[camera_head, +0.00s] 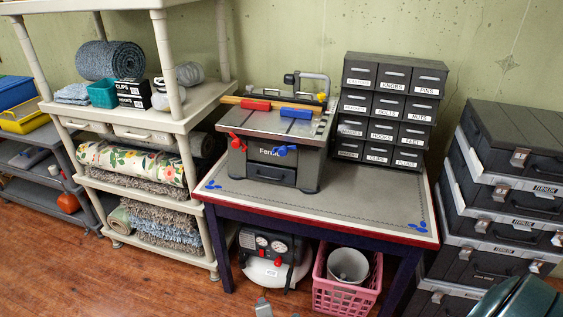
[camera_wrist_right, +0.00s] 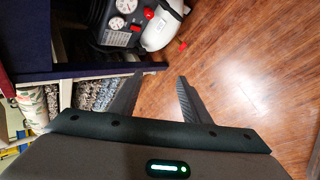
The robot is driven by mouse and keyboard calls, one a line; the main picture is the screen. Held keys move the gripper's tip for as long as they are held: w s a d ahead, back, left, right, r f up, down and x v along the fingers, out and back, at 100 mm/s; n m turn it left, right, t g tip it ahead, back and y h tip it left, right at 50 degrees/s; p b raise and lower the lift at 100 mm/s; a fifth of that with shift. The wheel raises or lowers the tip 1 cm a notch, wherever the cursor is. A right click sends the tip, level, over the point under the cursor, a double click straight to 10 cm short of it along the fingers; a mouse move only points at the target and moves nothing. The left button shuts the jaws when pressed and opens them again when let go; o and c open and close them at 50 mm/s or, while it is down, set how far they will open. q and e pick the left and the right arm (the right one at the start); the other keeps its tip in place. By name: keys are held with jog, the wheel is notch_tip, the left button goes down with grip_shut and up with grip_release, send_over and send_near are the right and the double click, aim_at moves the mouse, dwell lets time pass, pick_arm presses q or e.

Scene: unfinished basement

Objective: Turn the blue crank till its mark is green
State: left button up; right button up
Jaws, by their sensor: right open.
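The blue crank (camera_head: 285,151) is on the front of a grey-topped bench machine (camera_head: 308,172) at the left rear of the worktable (camera_head: 350,205). Its mark is too small to make out. A red crank (camera_head: 236,142) sits to its left on the same machine. My right gripper (camera_wrist_right: 162,77) is open and empty in the right wrist view, with wooden floor between its fingers, away from the crank. A small grey tip shows at the bottom of the head view; I cannot tell which arm it belongs to. My left gripper is not clearly visible.
A drawer cabinet (camera_head: 391,108) stands on the worktable, right of the machine. The tabletop's front right is clear. An air compressor (camera_head: 270,258) and a pink basket (camera_head: 345,296) are underneath. Shelves (camera_head: 150,124) stand left, stacked black cases (camera_head: 500,190) right.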

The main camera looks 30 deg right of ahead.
aim_at(282, 153)
jog(key=w+d+r+n+t+h+b, duration=0.1)
jog(key=w+r, duration=0.4)
jog(key=r, duration=0.3)
jog(key=w+d+r+n+t+h+b, duration=0.1)
jog(key=w+d+r+t+h, duration=0.1)
jog(key=w+r, duration=0.45)
pick_arm(q)
jog(key=w+d+r+t, duration=0.1)
jog(key=w+d, duration=0.1)
jog(key=w, duration=0.3)
jog(key=w+d+r+t+h+b, duration=0.1)
jog(key=w+d+r+t, duration=0.1)
jog(key=w, duration=0.3)
jog(key=shift+d+r, duration=0.15)
jog(key=shift+d, duration=0.1)
pick_arm(e)
jog(key=d+r+h, duration=0.3)
jog(key=r, duration=1.1)
jog(key=d+r+t+h, duration=0.1)
jog(key=d+r+h, duration=0.2)
jog(key=r, duration=1.1)
jog(key=shift+s+d+n+h, duration=0.15)
jog(key=shift+s+n+h, duration=0.15)
jog(key=shift+s, duration=0.15)
pick_arm(q)
jog(key=shift+w, duration=0.1)
pick_arm(e)
jog(key=shift+r, duration=0.1)
